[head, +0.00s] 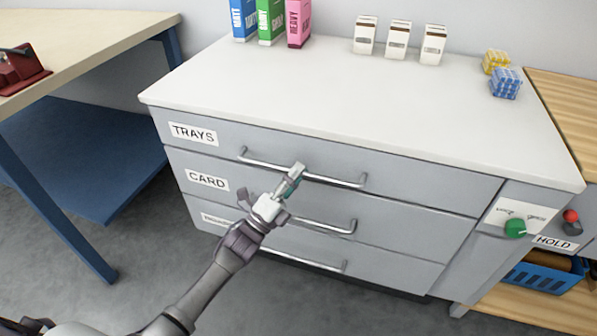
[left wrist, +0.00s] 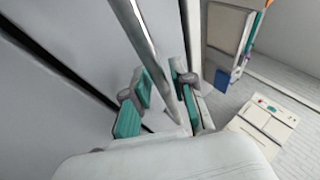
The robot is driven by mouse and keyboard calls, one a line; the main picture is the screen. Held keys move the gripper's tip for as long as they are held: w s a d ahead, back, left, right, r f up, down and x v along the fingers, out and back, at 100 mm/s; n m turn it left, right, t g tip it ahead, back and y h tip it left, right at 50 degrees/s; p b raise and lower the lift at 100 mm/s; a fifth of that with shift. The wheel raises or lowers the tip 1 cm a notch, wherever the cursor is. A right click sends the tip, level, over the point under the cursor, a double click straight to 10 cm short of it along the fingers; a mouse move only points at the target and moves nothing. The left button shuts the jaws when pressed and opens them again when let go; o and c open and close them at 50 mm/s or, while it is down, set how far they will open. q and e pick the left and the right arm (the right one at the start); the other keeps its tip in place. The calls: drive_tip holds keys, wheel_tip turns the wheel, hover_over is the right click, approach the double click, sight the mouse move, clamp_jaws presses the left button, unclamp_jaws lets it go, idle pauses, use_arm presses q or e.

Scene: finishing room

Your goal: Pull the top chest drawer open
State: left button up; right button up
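The grey chest has a top drawer (head: 215,150) labelled TRAYS, and its front looks flush with the chest. Its metal bar handle (head: 335,181) runs across the drawer front. My left gripper (head: 294,176) is at the middle of this handle, with its fingers on both sides of the bar. In the left wrist view the bar (left wrist: 137,35) passes between the teal finger pads (left wrist: 161,82), which lie close against it, so the gripper looks shut on the handle. My right gripper is in neither view.
Two lower drawers with handles (head: 325,223) sit below. The chest top (head: 300,85) carries coloured boxes (head: 270,18), white cartons (head: 397,40) and small packs (head: 505,83). A blue-legged table (head: 95,30) stands left. A green knob (head: 515,228) is at right. The floor in front is clear.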

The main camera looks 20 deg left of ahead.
use_arm(q)
drive_tip(key=shift+w+d+r, duration=0.15)
drive_tip(key=shift+w, duration=0.15)
clamp_jaws()
drive_tip(key=shift+s, duration=0.1)
